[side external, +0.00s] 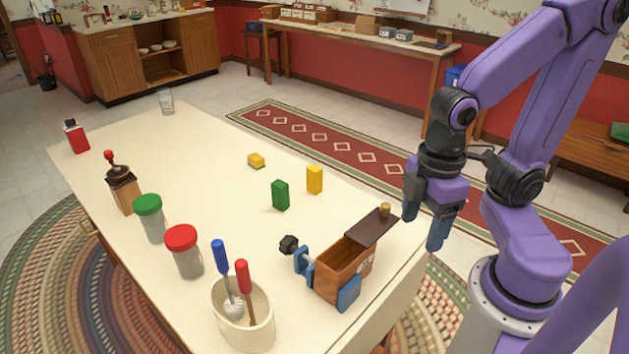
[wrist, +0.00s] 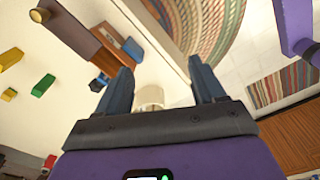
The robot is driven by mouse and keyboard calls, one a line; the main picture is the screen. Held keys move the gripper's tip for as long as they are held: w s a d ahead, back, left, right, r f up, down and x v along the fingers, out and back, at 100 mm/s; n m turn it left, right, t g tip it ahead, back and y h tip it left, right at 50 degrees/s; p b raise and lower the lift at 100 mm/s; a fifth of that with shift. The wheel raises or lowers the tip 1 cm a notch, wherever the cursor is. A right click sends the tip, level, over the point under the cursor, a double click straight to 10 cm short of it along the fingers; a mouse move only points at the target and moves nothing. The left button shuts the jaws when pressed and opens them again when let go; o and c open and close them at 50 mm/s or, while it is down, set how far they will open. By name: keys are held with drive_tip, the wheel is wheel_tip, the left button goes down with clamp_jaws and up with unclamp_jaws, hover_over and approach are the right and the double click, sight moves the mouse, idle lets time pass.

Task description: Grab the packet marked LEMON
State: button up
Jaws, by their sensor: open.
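A yellow upright packet (side external: 315,179) stands on the cream table, behind and right of a green upright packet (side external: 280,195). A smaller yellow block-like item (side external: 256,160) lies farther back. No lettering can be read on any of them, so I cannot tell which is marked LEMON. The wrist view shows a green packet (wrist: 43,85) and two yellow items (wrist: 13,55) (wrist: 9,94) at the left edge. My gripper (side external: 424,228) is open and empty, pointing down by the table's right edge, well right of the packets. Its two fingers (wrist: 160,68) are apart in the wrist view.
A wooden box (side external: 345,272) with a dark lid and blue clamp parts stands between my gripper and the table's front. A crock (side external: 245,318) with blue- and red-handled utensils, a red-lidded jar (side external: 188,258), green-lidded jar (side external: 150,222) and grinder (side external: 123,190) line the left. Table around the packets is clear.

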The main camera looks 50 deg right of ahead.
drive_tip(key=w+a+r+m, duration=0.2)
drive_tip(key=w+a+m, duration=0.1)
drive_tip(key=w, duration=1.1)
drive_tip(key=m+t+y, duration=0.1)
drive_tip(key=m+t, duration=0.1)
drive_tip(key=m, duration=0.7)
hover_over(315, 168)
drive_tip(key=s+d, duration=0.1)
drive_tip(key=d, duration=0.1)
drive_tip(key=s+d+f+x, duration=0.1)
drive_tip(key=s+d+x, duration=0.15)
drive_tip(key=x, duration=1.45)
drive_tip(key=shift+a+f, duration=0.35)
drive_tip(key=shift+f, duration=0.45)
drive_tip(key=shift+a+f, duration=0.35)
drive_tip(key=shift+f, duration=0.45)
drive_tip(key=shift+a+f, duration=0.3)
drive_tip(key=shift+f, duration=0.45)
clamp_jaws()
